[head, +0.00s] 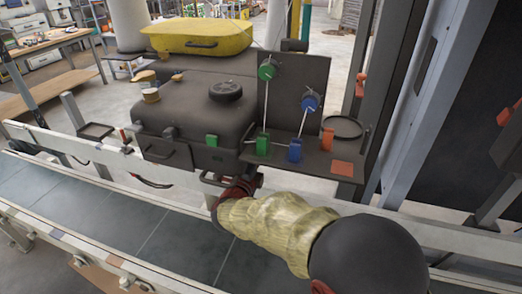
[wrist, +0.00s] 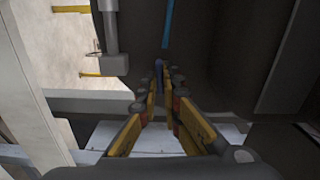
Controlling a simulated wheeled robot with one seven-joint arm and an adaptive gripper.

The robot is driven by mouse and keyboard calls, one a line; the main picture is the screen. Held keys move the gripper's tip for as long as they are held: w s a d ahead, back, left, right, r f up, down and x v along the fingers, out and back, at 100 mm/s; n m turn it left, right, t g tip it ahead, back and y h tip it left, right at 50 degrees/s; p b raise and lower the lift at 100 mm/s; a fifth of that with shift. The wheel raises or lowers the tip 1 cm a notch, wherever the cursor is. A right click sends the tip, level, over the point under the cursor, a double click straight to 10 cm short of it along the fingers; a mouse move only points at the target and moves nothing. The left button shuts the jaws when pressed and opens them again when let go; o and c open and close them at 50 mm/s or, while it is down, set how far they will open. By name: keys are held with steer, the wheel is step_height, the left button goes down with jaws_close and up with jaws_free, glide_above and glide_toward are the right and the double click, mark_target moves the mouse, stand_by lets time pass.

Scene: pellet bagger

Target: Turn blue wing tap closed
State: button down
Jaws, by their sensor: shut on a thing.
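My gripper (wrist: 161,80) reaches away from the camera in the wrist view, with its yellow-sided fingers close together. A small dark blue piece (wrist: 158,67) shows between the fingertips, and they are shut on it. It looks like the blue wing tap, though little of it shows. In the head view my arm reaches in under the front of the dark machine, and the fingertips and what they hold are hidden there. The turn angle of the tap cannot be read.
The dark machine (head: 190,118) carries a green dial (head: 267,71) and a blue dial (head: 310,104) on an upright panel. A green block (head: 262,146), a blue block (head: 295,150) and an orange block (head: 327,139) stand below. A pale rail (head: 390,222) runs along the front. A blue strip (wrist: 166,24) hangs beyond my fingers.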

steer(key=shift+f+m, duration=0.1)
steer(key=shift+m, duration=0.4)
steer(key=c, duration=2)
jaws_free()
steer(key=shift+s, duration=0.1)
steer(key=v, duration=1.1)
steer(key=shift+s+a, duration=0.15)
steer(key=shift+s, duration=0.2)
